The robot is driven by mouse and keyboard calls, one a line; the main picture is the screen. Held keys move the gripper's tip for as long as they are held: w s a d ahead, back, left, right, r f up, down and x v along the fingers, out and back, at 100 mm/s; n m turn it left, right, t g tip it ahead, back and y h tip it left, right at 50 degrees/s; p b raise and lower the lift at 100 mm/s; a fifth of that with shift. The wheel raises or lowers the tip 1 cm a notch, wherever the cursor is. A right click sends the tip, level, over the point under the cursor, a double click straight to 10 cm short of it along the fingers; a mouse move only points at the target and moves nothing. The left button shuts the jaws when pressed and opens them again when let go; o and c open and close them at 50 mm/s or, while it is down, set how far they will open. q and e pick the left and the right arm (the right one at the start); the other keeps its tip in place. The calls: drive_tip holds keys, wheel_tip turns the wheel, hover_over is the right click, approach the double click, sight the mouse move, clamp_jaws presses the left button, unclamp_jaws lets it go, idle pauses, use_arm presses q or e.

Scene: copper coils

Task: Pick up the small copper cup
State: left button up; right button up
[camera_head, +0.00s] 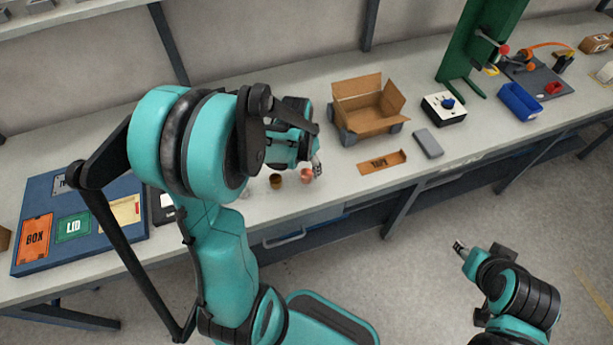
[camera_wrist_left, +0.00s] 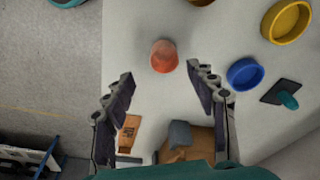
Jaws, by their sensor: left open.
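The small copper cup (camera_head: 306,176) stands on the grey workbench (camera_head: 340,185) near its front edge. In the left wrist view the copper cup (camera_wrist_left: 164,56) is reddish-orange and lies just beyond the fingertips, roughly centred between them. My left gripper (camera_head: 316,168) is beside the cup, its fingers partly hidden in the head view. In the left wrist view the left gripper (camera_wrist_left: 160,78) is open, with nothing between its fingers. My right gripper (camera_head: 460,247) hangs away from the bench at the lower right, too small to read its fingers.
A brown cup (camera_head: 276,181) stands close left of the copper one. Blue (camera_wrist_left: 245,73) and yellow (camera_wrist_left: 287,20) round pieces show in the wrist view.

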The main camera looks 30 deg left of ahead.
sight(306, 171)
use_arm(q)
drive_tip(key=f, duration=0.1)
drive_tip(key=f+b, duration=0.1)
drive_tip(key=f, duration=0.1)
drive_tip(key=f+b, duration=0.1)
drive_tip(key=f, duration=0.1)
drive_tip(key=shift+w+a, duration=0.3)
drive_tip(key=shift+w, duration=0.05)
drive_tip(key=c, duration=1.1)
drive_tip(key=shift+r, duration=0.1)
